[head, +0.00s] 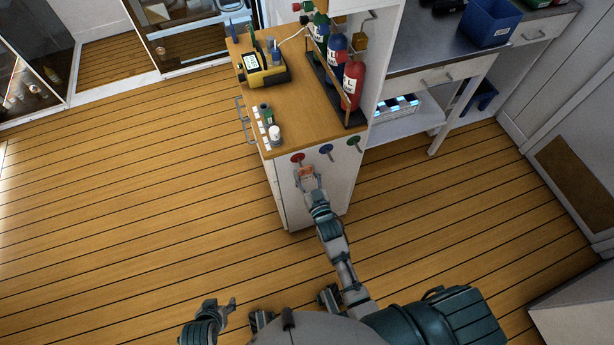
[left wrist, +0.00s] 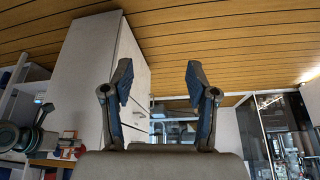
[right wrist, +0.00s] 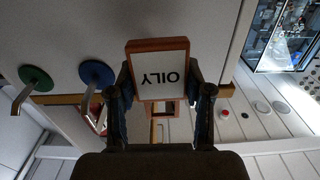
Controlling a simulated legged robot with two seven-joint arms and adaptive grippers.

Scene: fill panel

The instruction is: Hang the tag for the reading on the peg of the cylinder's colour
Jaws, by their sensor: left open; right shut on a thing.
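My right gripper (head: 308,182) is shut on an orange-framed tag (head: 306,172) in front of the cabinet's white panel. In the right wrist view the tag (right wrist: 158,70) has a white face reading "OILY", upside down there. The panel carries a red peg (head: 297,158), a blue peg (head: 326,149) and a green peg (head: 353,141). The tag is just below the red peg; contact cannot be told. In the right wrist view, the green peg (right wrist: 35,79) and blue peg (right wrist: 97,74) show clear. My left gripper (head: 222,306) is open and empty.
A yellow instrument (head: 263,70) and a strip with small containers (head: 268,125) sit on the wooden cabinet top (head: 305,110). A bench with a blue bin (head: 490,22) stands at the right. The floor to the left is clear.

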